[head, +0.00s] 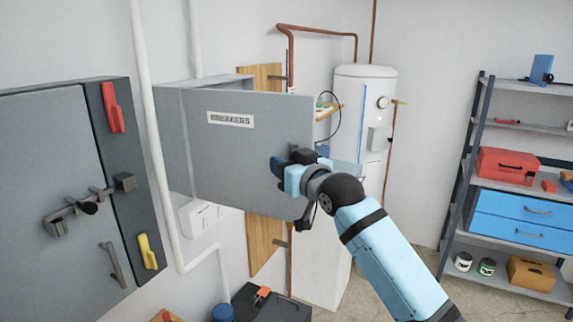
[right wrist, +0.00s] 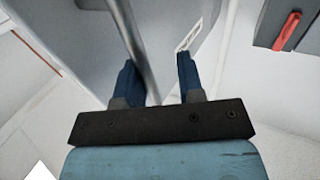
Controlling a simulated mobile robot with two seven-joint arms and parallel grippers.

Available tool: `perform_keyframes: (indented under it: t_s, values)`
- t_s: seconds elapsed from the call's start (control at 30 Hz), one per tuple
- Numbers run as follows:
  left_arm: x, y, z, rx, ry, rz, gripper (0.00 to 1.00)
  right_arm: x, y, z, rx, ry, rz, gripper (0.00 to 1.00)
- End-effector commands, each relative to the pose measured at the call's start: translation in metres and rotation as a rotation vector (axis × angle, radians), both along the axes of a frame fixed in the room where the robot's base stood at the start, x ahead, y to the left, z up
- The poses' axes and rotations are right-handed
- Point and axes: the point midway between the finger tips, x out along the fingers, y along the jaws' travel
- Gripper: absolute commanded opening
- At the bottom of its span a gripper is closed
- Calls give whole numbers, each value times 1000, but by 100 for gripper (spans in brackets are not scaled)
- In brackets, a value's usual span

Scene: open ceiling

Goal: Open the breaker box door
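The grey breaker box door (head: 240,150) carries a white "BREAKERS" label (head: 231,120). In the head view it stands ajar, swung out from the box body (head: 205,82), its right edge reaching past the box. My right gripper (head: 284,168) is at the right part of the door front and hides what lies behind it. In the right wrist view my right gripper (right wrist: 160,78) has its two blue fingers apart. A grey bar (right wrist: 130,40) runs between them, close to the left finger; contact is unclear. The label (right wrist: 189,35) shows beyond the right finger. My left gripper is not in view.
A grey cabinet (head: 50,150) with red and yellow handles is at the left, beside a white pipe (head: 155,130). A white water tank (head: 362,90) stands behind the door. Metal shelves (head: 465,150) hold toolboxes at the right. Floor shows between tank and shelves.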

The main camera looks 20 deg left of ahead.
Motion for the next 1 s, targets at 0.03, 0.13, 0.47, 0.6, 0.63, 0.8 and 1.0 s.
perform_keyframes:
  t_s: [0.03, 0.13, 0.47, 0.6, 0.63, 0.8, 1.0]
  values:
    - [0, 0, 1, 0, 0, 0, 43, 0, -1, 4, 5, -6, 0, 36]
    - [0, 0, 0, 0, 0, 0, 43, -1, -2, 4, 5, -6, 0, 36]
    - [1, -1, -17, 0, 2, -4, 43, -30, -49, -1, 4, -6, -1, 36]
    - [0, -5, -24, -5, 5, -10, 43, -48, -75, -3, 1, -4, -2, 36]
    - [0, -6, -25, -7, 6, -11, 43, -52, -80, -2, 2, -4, -1, 36]
    - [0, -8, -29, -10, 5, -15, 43, -67, -102, -2, -1, -1, 0, 36]
    - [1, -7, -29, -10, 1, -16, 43, -74, -113, -1, 0, 1, 1, 36]
